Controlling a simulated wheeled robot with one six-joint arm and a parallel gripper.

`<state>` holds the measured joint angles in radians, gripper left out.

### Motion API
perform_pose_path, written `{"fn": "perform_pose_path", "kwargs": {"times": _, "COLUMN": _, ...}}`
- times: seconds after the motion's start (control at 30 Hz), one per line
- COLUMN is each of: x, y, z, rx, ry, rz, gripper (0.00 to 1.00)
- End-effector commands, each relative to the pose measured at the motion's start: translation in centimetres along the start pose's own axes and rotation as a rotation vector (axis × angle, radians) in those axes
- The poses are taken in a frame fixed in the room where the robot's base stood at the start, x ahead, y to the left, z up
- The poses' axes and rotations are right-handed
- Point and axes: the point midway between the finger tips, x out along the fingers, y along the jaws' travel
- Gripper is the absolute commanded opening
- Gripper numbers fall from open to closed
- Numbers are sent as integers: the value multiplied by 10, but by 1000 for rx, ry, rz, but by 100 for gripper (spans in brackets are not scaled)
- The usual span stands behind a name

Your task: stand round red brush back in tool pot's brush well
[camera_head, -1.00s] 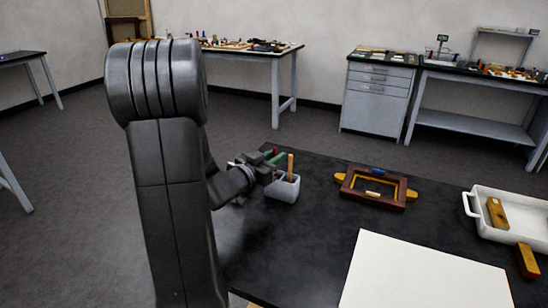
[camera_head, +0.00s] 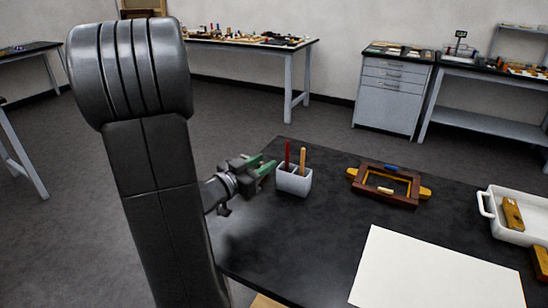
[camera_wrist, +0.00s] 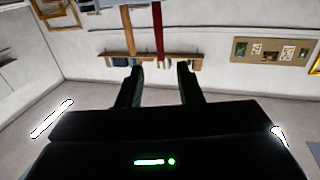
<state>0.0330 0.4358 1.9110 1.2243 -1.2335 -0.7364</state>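The grey-white tool pot (camera_head: 294,182) stands on the black table. The round red brush (camera_head: 287,154) stands upright in its left compartment as seen in the head view; its lower end is hidden by the pot. A wooden-handled tool (camera_head: 303,160) stands to its right in the pot. My gripper (camera_head: 268,166) is left of the pot, apart from it, with its green fingers open and empty. In the wrist view the fingers (camera_wrist: 160,84) are spread. The red brush (camera_wrist: 158,28) and the wooden tool (camera_wrist: 127,28) show beyond them.
A brown wooden frame (camera_head: 366,178) lies right of the pot. A white sheet (camera_head: 430,270) lies in front, and a white tray (camera_head: 489,202) with a wooden block (camera_head: 512,214) is at the right. The table around the pot's front is clear.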

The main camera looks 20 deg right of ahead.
Motion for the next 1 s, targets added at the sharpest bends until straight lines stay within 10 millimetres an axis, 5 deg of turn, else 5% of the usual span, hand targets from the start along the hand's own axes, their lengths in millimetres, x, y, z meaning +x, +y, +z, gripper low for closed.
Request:
{"fn": "perform_pose_path", "kwargs": {"times": 0.23, "x": -17, "y": 0, "z": 0, "rx": 1, "ry": 0, "rz": -1, "gripper": 33}}
{"fn": "perform_pose_path", "kwargs": {"times": 1.0, "x": -18, "y": 0, "z": 0, "rx": 1, "ry": 0, "rz": 0, "gripper": 33}}
